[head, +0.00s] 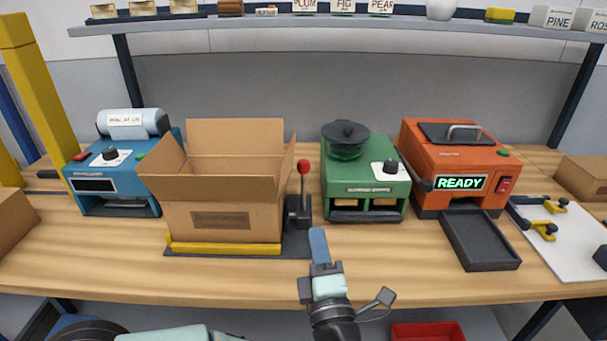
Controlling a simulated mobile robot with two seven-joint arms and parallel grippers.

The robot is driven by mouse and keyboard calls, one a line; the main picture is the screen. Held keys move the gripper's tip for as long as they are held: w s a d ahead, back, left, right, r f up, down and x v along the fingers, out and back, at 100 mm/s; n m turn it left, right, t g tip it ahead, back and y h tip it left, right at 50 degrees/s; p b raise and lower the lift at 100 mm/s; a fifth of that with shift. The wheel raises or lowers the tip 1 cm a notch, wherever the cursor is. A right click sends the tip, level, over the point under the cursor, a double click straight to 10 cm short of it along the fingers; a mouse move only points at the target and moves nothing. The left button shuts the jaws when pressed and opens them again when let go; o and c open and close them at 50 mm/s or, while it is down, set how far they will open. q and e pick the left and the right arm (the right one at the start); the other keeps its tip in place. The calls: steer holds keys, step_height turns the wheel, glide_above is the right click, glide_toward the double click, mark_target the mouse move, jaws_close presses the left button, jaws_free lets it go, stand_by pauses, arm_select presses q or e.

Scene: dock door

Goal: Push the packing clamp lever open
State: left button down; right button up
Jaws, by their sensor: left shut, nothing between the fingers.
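The packing clamp lever (304,184) stands upright with a red knob on top, at the right side of the open cardboard box (222,218). Its pivot block sits on the dark clamp base (295,243). A yellow clamp bar (226,248) runs along the box's lower front edge. My left gripper (318,240) is in front of the bench's middle, below and slightly right of the lever in the picture. Its blue fingers are shut and empty, and appear apart from the lever. My right gripper is not in view.
Right of the lever stands a green machine (365,185) with a black pot. Further right is an orange machine (457,165) reading READY, with a dark output tray (480,240). A blue machine (110,170) stands left of the box. The bench's front strip (400,270) is clear.

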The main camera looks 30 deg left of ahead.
mark_target(304, 172)
arm_select(q)
steer(key=x, duration=1.4)
steer(key=shift+s+r, duration=0.15)
